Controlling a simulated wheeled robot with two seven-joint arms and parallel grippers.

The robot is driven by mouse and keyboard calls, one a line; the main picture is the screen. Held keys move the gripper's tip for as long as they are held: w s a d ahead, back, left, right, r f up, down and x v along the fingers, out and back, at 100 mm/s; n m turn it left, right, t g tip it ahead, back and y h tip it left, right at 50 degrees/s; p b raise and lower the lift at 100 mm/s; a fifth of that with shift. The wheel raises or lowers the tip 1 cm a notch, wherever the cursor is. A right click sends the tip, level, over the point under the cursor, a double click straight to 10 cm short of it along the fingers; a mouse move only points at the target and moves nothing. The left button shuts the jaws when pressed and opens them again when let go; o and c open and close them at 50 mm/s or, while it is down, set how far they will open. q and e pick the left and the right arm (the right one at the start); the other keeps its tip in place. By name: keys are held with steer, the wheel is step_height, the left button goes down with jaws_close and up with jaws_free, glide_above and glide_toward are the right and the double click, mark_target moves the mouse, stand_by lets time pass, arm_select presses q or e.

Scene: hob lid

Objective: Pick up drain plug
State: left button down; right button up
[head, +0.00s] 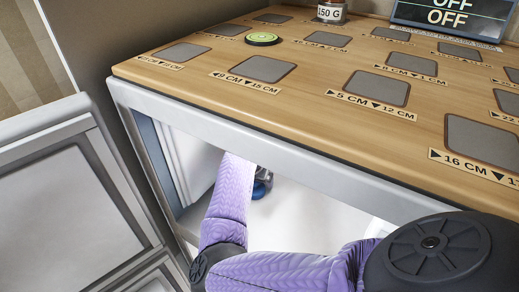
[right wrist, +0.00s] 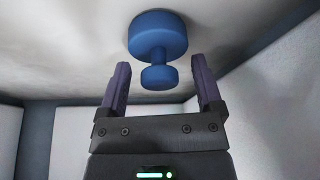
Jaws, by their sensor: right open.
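The blue drain plug (right wrist: 158,32) shows in the right wrist view as a wide round disc with a smaller round knob facing my gripper, against a pale surface. In the head view a small blue thing (head: 262,183), likely the plug, shows beside my right forearm inside the compartment under the worktop. My right gripper (right wrist: 160,68) is open. Its two purple fingers stand on either side of the knob, with a visible gap on each side. My left gripper is not in view.
The wooden worktop (head: 215,97) with grey pads and size labels lies above the compartment. Its white front frame (head: 260,152) crosses above my forearm. A green-topped disc (head: 262,39), a 150 G jar (head: 331,12) and a display (head: 450,18) stand on it. Pale walls (right wrist: 260,110) enclose the gripper.

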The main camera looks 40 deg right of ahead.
steer(key=shift+r, duration=0.15)
steer(key=shift+s+a+r, duration=0.15)
steer(key=shift+a, duration=0.3)
steer(key=shift+c, duration=1.4)
steer(key=shift+d, duration=0.2)
steer(key=c, duration=0.5)
steer(key=shift+a, duration=0.1)
jaws_close()
